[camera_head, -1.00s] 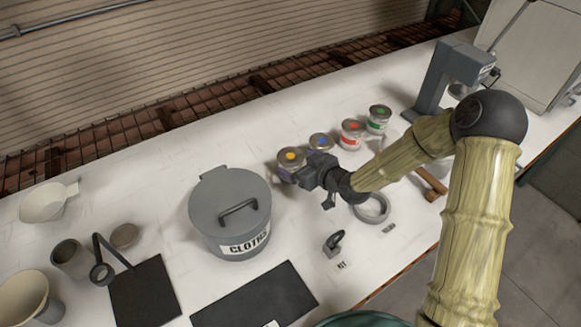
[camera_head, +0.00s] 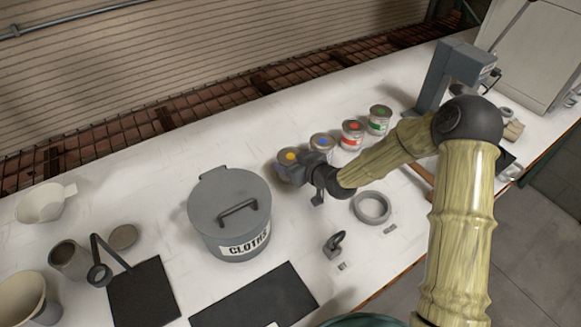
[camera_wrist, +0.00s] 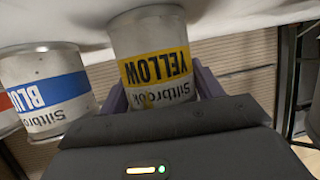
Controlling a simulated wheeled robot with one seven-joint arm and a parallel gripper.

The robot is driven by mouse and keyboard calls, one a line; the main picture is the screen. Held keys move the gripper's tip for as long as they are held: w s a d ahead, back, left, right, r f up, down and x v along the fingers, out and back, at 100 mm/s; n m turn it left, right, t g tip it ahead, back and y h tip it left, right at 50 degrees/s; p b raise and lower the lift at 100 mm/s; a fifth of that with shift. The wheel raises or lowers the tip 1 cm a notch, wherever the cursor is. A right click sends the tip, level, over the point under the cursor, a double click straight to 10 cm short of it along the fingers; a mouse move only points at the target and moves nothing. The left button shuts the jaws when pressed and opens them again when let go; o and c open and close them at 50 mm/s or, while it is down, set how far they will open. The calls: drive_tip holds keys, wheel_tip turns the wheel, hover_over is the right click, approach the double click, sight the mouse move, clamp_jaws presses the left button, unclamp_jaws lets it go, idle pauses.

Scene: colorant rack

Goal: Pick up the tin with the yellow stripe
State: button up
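The tin with the yellow stripe (camera_wrist: 150,50) stands on the bench and appears upside down in the wrist view, its label reading YELLOW. In the head view the same tin (camera_head: 288,165) has a yellow dot on its lid and is partly hidden by my gripper (camera_head: 303,171). My gripper (camera_wrist: 157,80) is at the tin, with one purple finger on each side of it. The fingers look open around the tin; no firm contact shows.
The blue tin (camera_wrist: 45,90) stands close beside the yellow one. Red (camera_head: 352,136) and green (camera_head: 379,120) tins continue the row. A grey lidded CLOTHS bin (camera_head: 228,212) stands left of my gripper. A grey ring (camera_head: 371,208) and a dark padlock-shaped item (camera_head: 334,245) lie in front.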

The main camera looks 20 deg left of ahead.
drive_tip(key=c, duration=0.5)
drive_tip(key=shift+r, duration=0.25)
